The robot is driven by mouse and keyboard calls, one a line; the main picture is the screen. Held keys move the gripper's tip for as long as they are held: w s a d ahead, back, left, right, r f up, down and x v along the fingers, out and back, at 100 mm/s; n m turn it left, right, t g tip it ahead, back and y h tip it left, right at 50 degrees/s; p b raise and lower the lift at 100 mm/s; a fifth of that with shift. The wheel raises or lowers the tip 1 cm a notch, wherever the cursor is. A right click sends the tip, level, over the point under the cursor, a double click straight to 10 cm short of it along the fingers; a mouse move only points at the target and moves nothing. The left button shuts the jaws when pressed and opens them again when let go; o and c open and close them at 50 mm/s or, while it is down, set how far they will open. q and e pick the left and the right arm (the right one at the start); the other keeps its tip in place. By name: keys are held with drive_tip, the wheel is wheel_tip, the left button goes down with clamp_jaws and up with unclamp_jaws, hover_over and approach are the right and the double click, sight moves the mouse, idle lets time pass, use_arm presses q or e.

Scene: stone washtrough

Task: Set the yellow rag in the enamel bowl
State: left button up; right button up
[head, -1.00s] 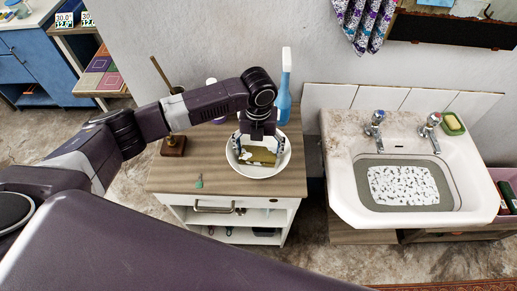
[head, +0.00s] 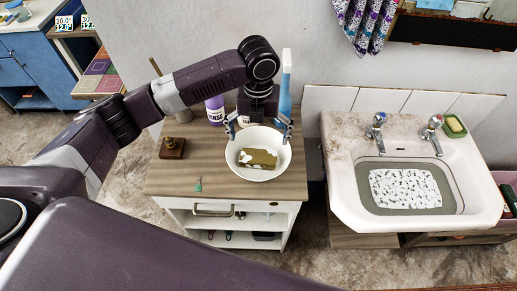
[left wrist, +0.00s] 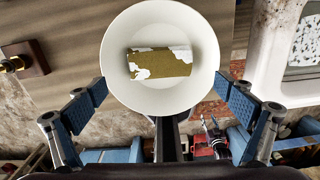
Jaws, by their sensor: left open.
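The yellow rag (head: 258,160), mustard-coloured with white patches, lies inside the white enamel bowl (head: 236,167) on the small wooden-topped cabinet. In the left wrist view the rag (left wrist: 164,66) lies flat within the bowl (left wrist: 118,85), clear of the rim. My left gripper (head: 259,127) is open and empty above the bowl, its fingers spread to either side near the bowl's far rim. In the left wrist view its two fingers (left wrist: 167,104) stand wide apart with nothing between them touching. My right gripper is not in view.
A blue spray bottle (head: 286,85) and a purple bottle (head: 215,110) stand behind the bowl. A brass piece on a wooden base (head: 172,149) is at the left. The sink (head: 343,190) is at the right. The cabinet's front left top is mostly clear.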

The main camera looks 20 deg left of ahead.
use_arm(q)
drive_tip(key=shift+r, duration=2.25)
